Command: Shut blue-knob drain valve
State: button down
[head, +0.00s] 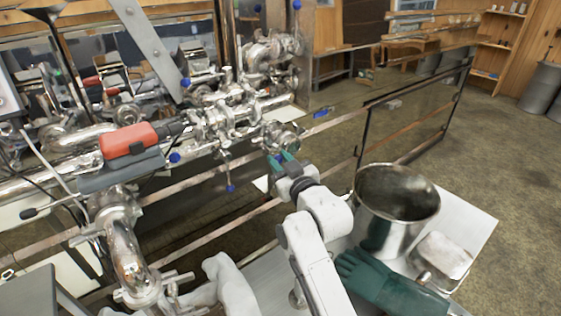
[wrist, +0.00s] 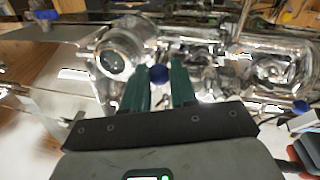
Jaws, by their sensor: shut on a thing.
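My gripper (head: 282,160) reaches up to the steel pipework from the front, right of the valve cluster (head: 228,112). In the wrist view its two green fingers (wrist: 159,78) are closed on a round blue knob (wrist: 159,75), which sits between the fingertips. In the head view the fingers largely hide that knob. The valve's lever and its angle are not clear. Other blue knobs show in the head view: one hangs low (head: 230,188), one is at the left (head: 175,157), and one is higher up (head: 185,82).
A red-handled device (head: 130,140) lies along the pipes at the left. A steel pot (head: 396,200), a green glove (head: 385,285) and a lidded container (head: 442,257) stand or lie on the light table (head: 470,225) at the right. A metal rail (head: 330,122) runs behind my gripper. Open floor lies beyond.

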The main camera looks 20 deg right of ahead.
jog(key=shift+f, duration=0.1)
dwell(0.3)
jog(key=f+t+b, duration=0.1)
jog(key=b, duration=0.4)
jog(key=f+t+b, duration=0.2)
jog(key=b, duration=0.3)
jog(key=f+m+t+b, duration=0.1)
jog(key=b, duration=0.4)
jog(key=shift+w+a+f, duration=0.15)
jog(key=shift+w+f, duration=0.1)
jog(key=shift+w, duration=0.15)
jog(key=shift+r, duration=0.1)
jog(key=c, duration=0.9)
grip_release()
